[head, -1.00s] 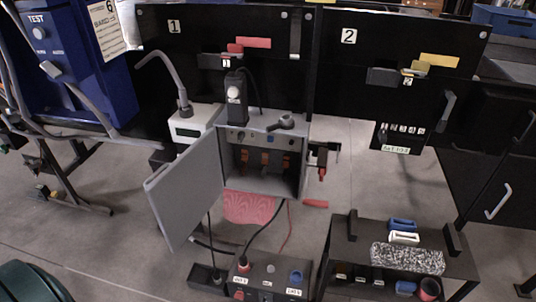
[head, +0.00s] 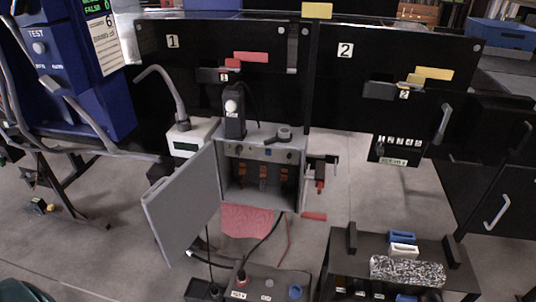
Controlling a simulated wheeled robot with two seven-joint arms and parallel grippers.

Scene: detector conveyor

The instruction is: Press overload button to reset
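A grey electrical box (head: 300,190) stands open in the middle of the head view, with its door (head: 180,205) swung out to the left. Inside, a strip near the top carries small round buttons or lamps (head: 265,154). Several orange-red parts (head: 263,173) sit below it. I cannot tell which of these is the overload button, as labels are too small to read. Neither of my grippers shows.
Black panels marked 1 (head: 172,40) and 2 (head: 345,50) stand behind the box. A blue test machine (head: 85,85) is at the left. A black rack (head: 335,265) with several small blocks stands front right.

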